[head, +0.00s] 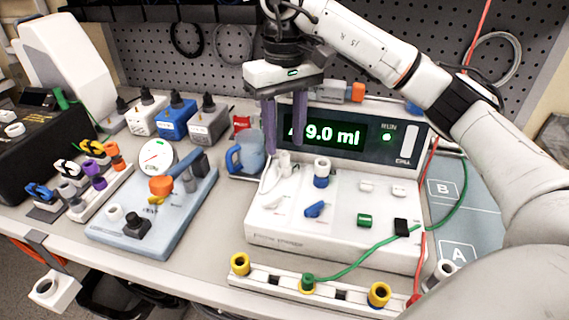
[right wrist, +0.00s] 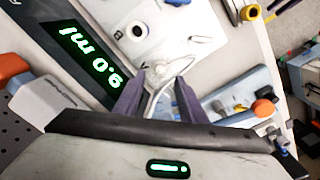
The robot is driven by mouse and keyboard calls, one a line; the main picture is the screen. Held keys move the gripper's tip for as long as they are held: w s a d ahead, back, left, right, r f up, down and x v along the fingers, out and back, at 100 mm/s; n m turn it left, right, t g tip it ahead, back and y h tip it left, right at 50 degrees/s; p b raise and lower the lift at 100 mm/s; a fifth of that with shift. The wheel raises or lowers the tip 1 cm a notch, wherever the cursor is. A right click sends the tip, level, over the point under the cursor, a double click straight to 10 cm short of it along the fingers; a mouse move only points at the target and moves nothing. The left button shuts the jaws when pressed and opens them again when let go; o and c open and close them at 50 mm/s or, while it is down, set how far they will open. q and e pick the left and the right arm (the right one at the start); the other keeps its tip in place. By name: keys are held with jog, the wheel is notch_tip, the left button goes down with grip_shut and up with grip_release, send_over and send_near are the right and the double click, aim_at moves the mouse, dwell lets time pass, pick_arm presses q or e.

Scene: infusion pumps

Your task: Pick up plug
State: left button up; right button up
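My right gripper (head: 285,150) hangs fingers down over the left part of the white infusion pump (head: 290,222), in front of its green display (head: 340,135). Its two purple-grey fingers are apart. A small white plug-like piece (head: 284,160) stands just below the fingertips. In the right wrist view, the open fingers (right wrist: 160,90) lie either side of this white piece (right wrist: 160,73), which has thin white arms or leads. I cannot tell whether a finger touches it. A green plug (head: 307,282) with a green cable sits in the front strip. My left gripper is not in view.
A blue jug (head: 246,154) stands close left of the pump. A blue-grey gauge board (head: 150,228) lies further left. A green cable (head: 362,256) crosses the pump's front right. A perforated panel (head: 215,55) stands behind.

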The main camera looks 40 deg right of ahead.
aim_at(285, 154)
jog(key=shift+f, duration=1.5)
jog(key=shift+c, duration=0.3)
grip_shut()
jog(key=shift+r, duration=0.15)
